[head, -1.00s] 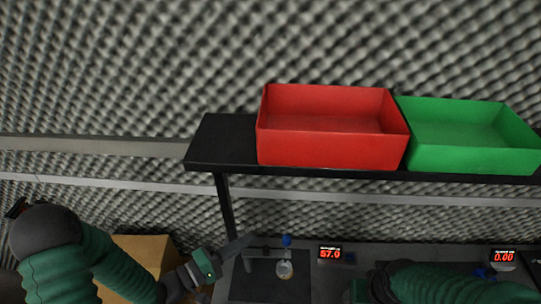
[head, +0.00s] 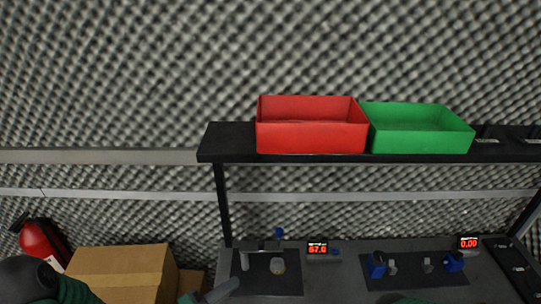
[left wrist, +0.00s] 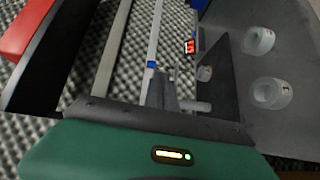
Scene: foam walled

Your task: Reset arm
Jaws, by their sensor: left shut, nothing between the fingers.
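My left gripper (head: 222,289) is low in the head view, just left of the dark mat and below the shelf. It is shut and empty. In the left wrist view its grey fingers (left wrist: 163,90) are together above the green housing. Only a sliver of my right arm shows at the bottom edge of the head view, and its gripper is out of frame.
A black shelf (head: 228,145) carries a red bin (head: 310,138) and a green bin (head: 420,142). Below, a dark mat (head: 280,288) holds a small pale object (head: 278,266), beside a red display (head: 318,247). A cardboard box (head: 120,270) and fire extinguisher (head: 42,242) stand left.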

